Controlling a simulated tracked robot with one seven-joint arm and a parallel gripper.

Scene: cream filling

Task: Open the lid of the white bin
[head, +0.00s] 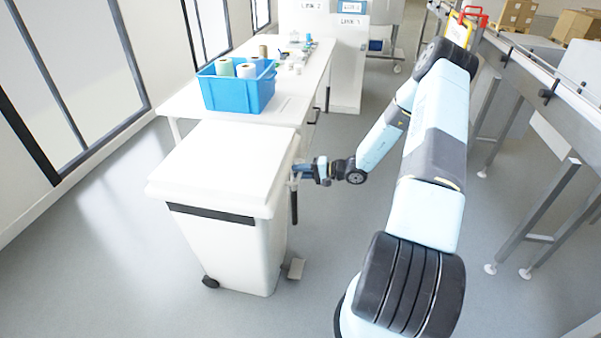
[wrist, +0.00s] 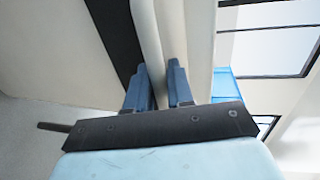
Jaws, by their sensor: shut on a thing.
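The white bin (head: 235,240) stands on the floor in front of the table in the head view. Its white lid (head: 225,160) lies flat and closed on top, with a dark band along the front below the rim. My gripper (head: 299,170) is at the right side of the bin, at about lid height. In the wrist view, the two blue fingers of my gripper (wrist: 160,88) are on either side of a pale rim (wrist: 150,45), which looks like the lid's edge. They are shut on it. The exact contact at the fingertips is partly hidden.
A white table (head: 290,95) with a blue crate (head: 240,90) of rolls stands just behind the bin. A conveyor (head: 540,80) runs along the right. A small pedal (head: 296,268) sticks out at the bin's base. The floor between bin and conveyor is clear apart from my arm.

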